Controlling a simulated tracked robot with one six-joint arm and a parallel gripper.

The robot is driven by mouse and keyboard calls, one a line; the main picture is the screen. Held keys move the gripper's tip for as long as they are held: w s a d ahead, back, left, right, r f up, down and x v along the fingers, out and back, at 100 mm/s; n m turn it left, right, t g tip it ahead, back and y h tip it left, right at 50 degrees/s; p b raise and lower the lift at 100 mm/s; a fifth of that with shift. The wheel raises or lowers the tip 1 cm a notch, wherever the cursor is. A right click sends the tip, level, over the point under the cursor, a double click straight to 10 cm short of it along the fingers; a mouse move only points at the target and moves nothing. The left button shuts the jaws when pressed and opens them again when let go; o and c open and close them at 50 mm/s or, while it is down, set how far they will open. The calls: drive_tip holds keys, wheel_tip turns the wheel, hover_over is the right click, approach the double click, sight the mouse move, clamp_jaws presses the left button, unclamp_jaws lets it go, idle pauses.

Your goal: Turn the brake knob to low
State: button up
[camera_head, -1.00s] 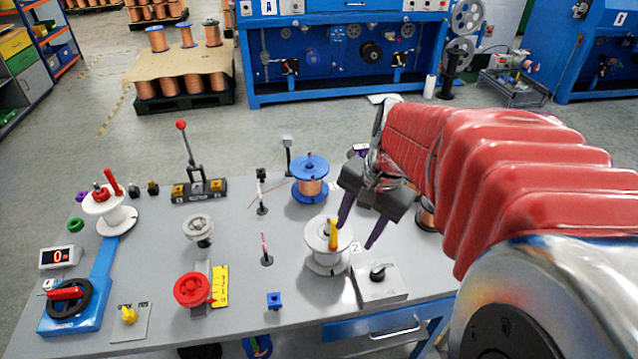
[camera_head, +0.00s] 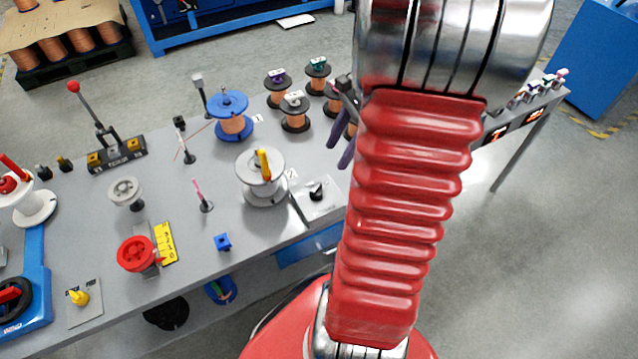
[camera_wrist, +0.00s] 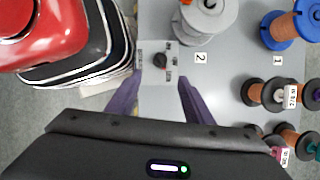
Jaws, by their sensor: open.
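A black knob (camera_head: 316,190) sits on a light plate (camera_head: 328,207) near the front edge of the grey table. In the wrist view the knob (camera_wrist: 161,60) has small labels around it that are too small to read, and its pointer direction is unclear. I take it for the brake knob. My gripper (camera_head: 338,152) is open and empty, with purple fingers, above the table and apart from the knob. In the wrist view the knob lies just beyond the gap between my fingertips (camera_wrist: 158,82).
A white spool (camera_head: 263,190) with a yellow handle stands left of the plate, beside a "2" label. Several copper spools (camera_head: 295,113) and a blue spool (camera_head: 230,120) stand behind. A yellow knob (camera_head: 80,297) sits on another plate at the front left. The table's front edge is close.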

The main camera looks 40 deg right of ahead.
sight(318, 187)
drive_tip(key=x, duration=1.4)
drive_tip(key=shift+c, duration=0.5)
drive_tip(key=c, duration=0.9)
drive_tip(key=shift+d, duration=0.3)
drive_tip(key=shift+c, duration=0.2)
drive_tip(key=shift+a, duration=0.25)
